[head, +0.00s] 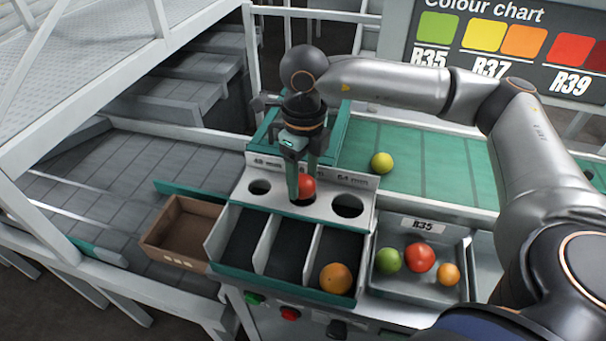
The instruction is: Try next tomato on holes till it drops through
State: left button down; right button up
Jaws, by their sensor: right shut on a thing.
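My right gripper (302,186) points down over the sizing plate (279,203) and is shut on a red tomato (307,188). The tomato is at the middle hole (303,199); I cannot tell whether it touches the rim. The left hole (259,188), by the 48 mm label, and the right hole (348,206), by the 64 mm label, are empty. The arm and gripper hide most of the middle label. Below the plate are three dark chutes; an orange tomato (336,278) lies in the right one. My left gripper is not in view.
A yellow-green tomato (382,162) lies on the green belt (430,164) behind. A grey R35 tray (418,293) at right holds a green, a red and an orange tomato. An empty brown box (172,246) stands left of the chutes. A colour chart (510,45) stands behind.

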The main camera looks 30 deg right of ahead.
dwell(0.3)
jog(key=o, duration=1)
jog(key=shift+r, duration=0.1)
dwell(1.0)
jog(key=shift+r+p, duration=2.05)
jog(key=shift+r, duration=1.35)
